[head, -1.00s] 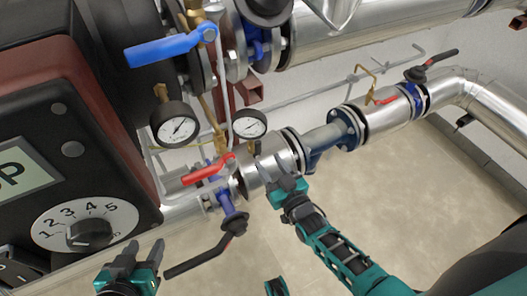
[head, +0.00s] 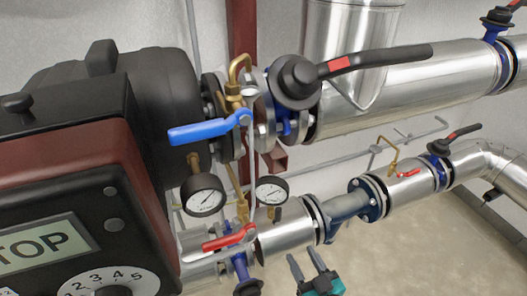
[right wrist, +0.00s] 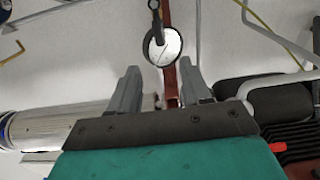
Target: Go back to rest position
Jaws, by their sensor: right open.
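My right gripper (head: 307,268) shows at the bottom of the head view, teal with two grey fingers pointing up. The fingers are apart with nothing between them. It is in front of and below the lower silver pipe (head: 285,234). In the right wrist view the two fingers (right wrist: 158,92) stand apart, with a round gauge (right wrist: 162,47) beyond them, above the gap. I see no contact with it. My left gripper is not in the head view.
A pump unit with a STOP display (head: 42,243) fills the left. A blue lever (head: 210,130), a red lever (head: 229,238), two gauges (head: 204,196) (head: 271,190) and a black-handled valve (head: 375,62) are close by. Open floor (head: 440,240) lies at the lower right.

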